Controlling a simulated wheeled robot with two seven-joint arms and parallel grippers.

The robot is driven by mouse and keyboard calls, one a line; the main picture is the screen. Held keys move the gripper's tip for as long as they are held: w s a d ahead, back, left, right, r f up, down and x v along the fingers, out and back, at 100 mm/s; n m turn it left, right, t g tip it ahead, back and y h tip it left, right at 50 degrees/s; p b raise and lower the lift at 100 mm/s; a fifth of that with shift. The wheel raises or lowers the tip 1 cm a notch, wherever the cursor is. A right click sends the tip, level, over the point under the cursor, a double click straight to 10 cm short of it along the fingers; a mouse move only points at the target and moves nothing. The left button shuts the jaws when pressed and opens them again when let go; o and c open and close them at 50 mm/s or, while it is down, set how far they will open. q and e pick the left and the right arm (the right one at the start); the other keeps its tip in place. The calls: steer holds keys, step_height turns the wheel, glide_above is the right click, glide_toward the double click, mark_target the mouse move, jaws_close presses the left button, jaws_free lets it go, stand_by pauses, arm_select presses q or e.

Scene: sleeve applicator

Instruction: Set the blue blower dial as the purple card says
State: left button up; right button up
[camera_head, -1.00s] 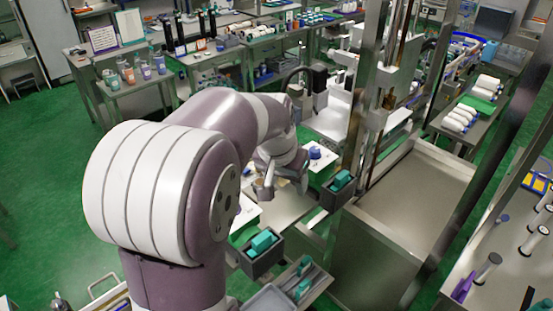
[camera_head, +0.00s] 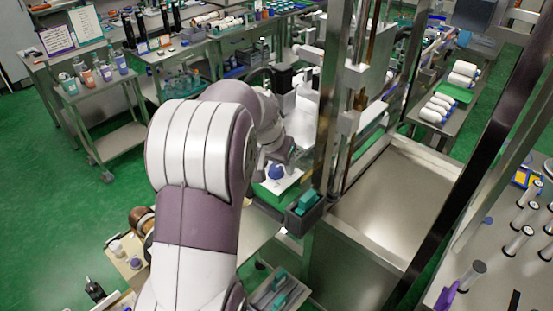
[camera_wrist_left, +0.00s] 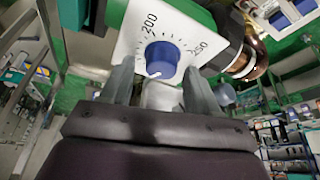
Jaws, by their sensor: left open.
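The blue dial (camera_wrist_left: 162,58) sits on a white plate (camera_wrist_left: 127,47) with black tick marks and the numbers 200 and 250. A white mark shows low on the dial's rim, toward the fingers. My left gripper (camera_wrist_left: 160,92) is open; its two grey fingers stand apart just below the dial in the wrist view, with nothing visibly held between them. In the head view the dial (camera_head: 276,171) shows just beside my left wrist, and the fingers are hard to make out. A purple-edged card (camera_head: 57,39) stands on the far left bench; its writing is too small to read. My right gripper is out of view.
A green-edged card (camera_head: 85,24) stands beside the purple one. A dark bin with a teal block (camera_head: 305,203) is close to the dial's right. Metal posts (camera_head: 332,100) rise behind it. A brown rounded object (camera_wrist_left: 248,62) is right of the dial plate.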

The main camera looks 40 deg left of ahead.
arm_select(q)
steer(key=shift+s+d+r, duration=0.15)
steer(key=shift+s, duration=0.2)
steer(key=shift+c, duration=0.6)
steer(key=shift+s, duration=0.2)
steer(key=c, duration=0.9)
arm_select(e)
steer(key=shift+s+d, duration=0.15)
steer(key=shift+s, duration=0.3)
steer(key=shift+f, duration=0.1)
